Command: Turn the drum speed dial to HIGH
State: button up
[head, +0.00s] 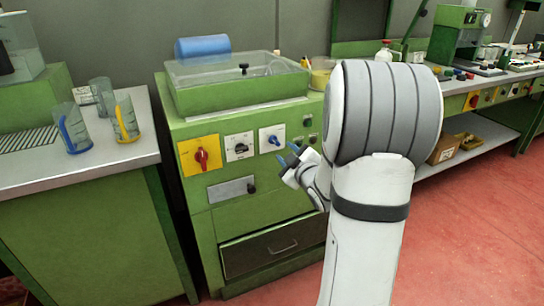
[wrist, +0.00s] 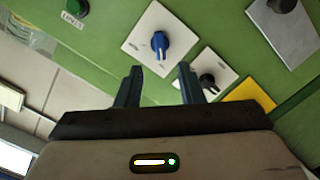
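A blue dial (head: 273,139) on a white square plate is on the front panel of the green machine (head: 187,129). It also shows in the wrist view (wrist: 159,44), just beyond and between my fingertips, apart from them. A black dial (head: 240,148) on a white plate (wrist: 208,84) is beside it, and a red knob (head: 202,160) on a yellow plate is at the left. The dial lettering is too small to read, so I cannot tell which is drum speed. My gripper (head: 297,154) is open and empty, also in the wrist view (wrist: 159,69), facing the panel.
A grey plate with a black knob (head: 251,188) and a drawer (head: 273,246) are below the dials. A green button (wrist: 75,8) is at the wrist view's top left. Blue-and-yellow beakers stand on the left bench (head: 110,155). My arm hides the machine's right side.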

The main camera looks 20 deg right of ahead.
aim_at(276, 143)
jog(key=shift+n+t+y, duration=0.3)
jog(key=shift+n+t, duration=0.1)
jog(key=shift+t, duration=0.1)
jog(key=w, duration=0.5)
jog(key=w+f+b, duration=0.1)
jog(key=w, duration=0.1)
jog(key=shift+w+d, duration=0.15)
jog(key=shift+w, duration=0.25)
jog(key=shift+c, duration=0.2)
jog(key=c, duration=0.6)
